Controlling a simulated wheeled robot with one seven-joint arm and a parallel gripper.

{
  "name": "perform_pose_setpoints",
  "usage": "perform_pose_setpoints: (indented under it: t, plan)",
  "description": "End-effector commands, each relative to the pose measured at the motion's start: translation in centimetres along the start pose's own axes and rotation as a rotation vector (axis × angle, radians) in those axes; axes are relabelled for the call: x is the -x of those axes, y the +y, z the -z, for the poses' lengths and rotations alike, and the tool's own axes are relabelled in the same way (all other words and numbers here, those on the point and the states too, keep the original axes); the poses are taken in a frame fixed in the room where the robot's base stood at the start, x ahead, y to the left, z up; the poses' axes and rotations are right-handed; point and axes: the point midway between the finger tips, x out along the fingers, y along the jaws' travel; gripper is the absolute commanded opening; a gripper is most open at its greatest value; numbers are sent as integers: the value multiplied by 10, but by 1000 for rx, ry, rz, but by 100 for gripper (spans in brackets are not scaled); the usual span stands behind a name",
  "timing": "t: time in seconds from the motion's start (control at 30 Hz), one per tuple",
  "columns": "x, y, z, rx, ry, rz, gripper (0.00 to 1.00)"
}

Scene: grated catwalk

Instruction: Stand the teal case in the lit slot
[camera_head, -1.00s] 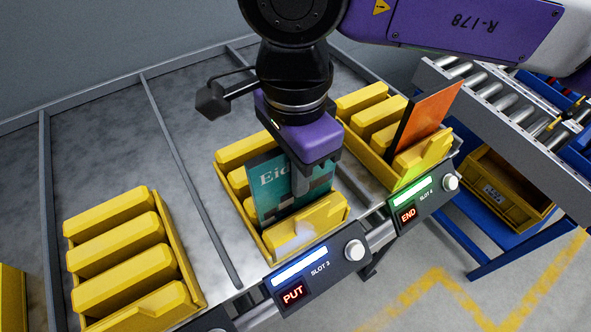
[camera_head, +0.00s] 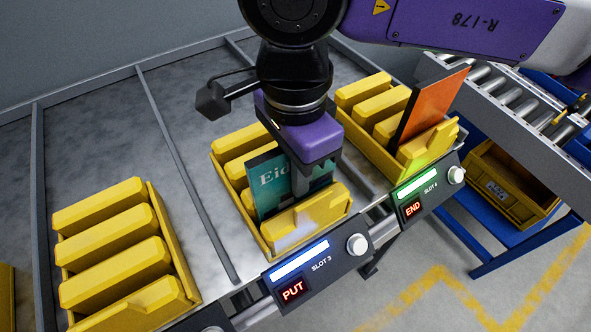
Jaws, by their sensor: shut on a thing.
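The teal case (camera_head: 272,187), thin and marked "Eid", stands near upright in the yellow slotted rack of slot 3, between the yellow dividers. My gripper (camera_head: 300,188) is above the rack, shut on the case at its right part. The case's lower edge is hidden behind the front yellow divider (camera_head: 308,217). The slot 3 panel (camera_head: 318,270) has a lit white-blue bar and a red "PUT" display. I cannot tell whether the case touches the rack's floor.
To the right, the slot 4 rack holds an orange case (camera_head: 432,103); its panel (camera_head: 428,192) glows green and reads "END". Another yellow rack (camera_head: 120,250) stands left, without a case. A roller conveyor (camera_head: 508,97) and a yellow bin (camera_head: 508,188) are at far right.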

Motion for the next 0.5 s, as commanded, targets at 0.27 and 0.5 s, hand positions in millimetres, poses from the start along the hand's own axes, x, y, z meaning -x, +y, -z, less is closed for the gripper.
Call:
perform_pose_setpoints:
  t: [0.27,0.5]
  plan:
    - [0,0,0,0,0,0,36]
    - [0,0,0,0,0,0,38]
